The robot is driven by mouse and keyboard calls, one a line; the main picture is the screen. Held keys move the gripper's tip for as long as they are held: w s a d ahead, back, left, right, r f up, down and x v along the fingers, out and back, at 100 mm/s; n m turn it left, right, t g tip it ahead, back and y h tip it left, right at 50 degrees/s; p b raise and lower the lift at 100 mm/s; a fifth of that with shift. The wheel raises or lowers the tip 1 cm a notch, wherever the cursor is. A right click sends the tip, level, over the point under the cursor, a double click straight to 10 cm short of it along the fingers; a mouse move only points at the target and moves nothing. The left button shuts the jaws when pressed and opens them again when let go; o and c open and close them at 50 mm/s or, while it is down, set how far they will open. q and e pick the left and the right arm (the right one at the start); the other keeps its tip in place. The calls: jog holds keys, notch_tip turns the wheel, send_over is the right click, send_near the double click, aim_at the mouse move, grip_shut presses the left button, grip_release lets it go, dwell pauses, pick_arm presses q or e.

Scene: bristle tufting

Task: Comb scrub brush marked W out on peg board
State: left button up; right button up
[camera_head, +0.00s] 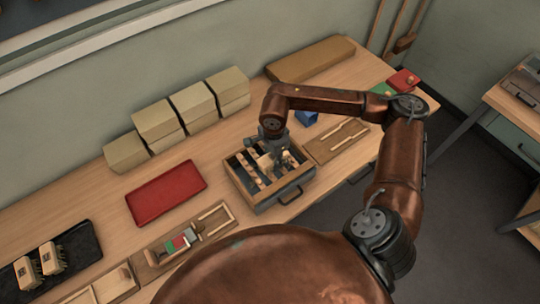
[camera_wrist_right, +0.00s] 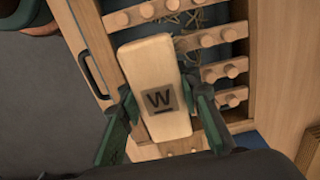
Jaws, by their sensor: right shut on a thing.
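The scrub brush marked W (camera_wrist_right: 156,88) is a pale wooden block with a dark W on a grey square. My right gripper (camera_head: 275,158) is shut on it, with one green finger on each side in the right wrist view (camera_wrist_right: 165,122). The block is over the peg board (camera_head: 262,203), a wooden box-like frame with a dark handle and rows of round pegs, which also shows in the right wrist view (camera_wrist_right: 208,39). Straw-coloured fibres lie between the peg rows. The brush's bristle side is hidden, so I cannot tell whether it touches the pegs. My left gripper is out of view.
A black tray (camera_head: 86,243) with two brushes lies at the left. A red tray (camera_head: 166,192) is left of the peg board. Wooden fixtures lie at the front (camera_head: 190,240) and right (camera_head: 337,140). Beige blocks (camera_head: 158,120) line the wall. A blue object (camera_head: 306,118) stands behind.

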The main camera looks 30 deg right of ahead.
jog(key=shift+s+f, duration=0.1)
jog(key=shift+s, duration=0.15)
jog(key=shift+w+b, duration=0.5)
jog(key=shift+w, duration=0.3)
jog(key=shift+w+a+b, duration=0.1)
jog(key=shift+w+b, duration=0.45)
jog(key=shift+w, duration=0.8)
jog(key=shift+w+a+b, duration=0.15)
jog(key=shift+w+b, duration=0.8)
jog(key=shift+w, duration=0.85)
notch_tip(320, 180, up, 6)
jog(key=p, duration=0.3)
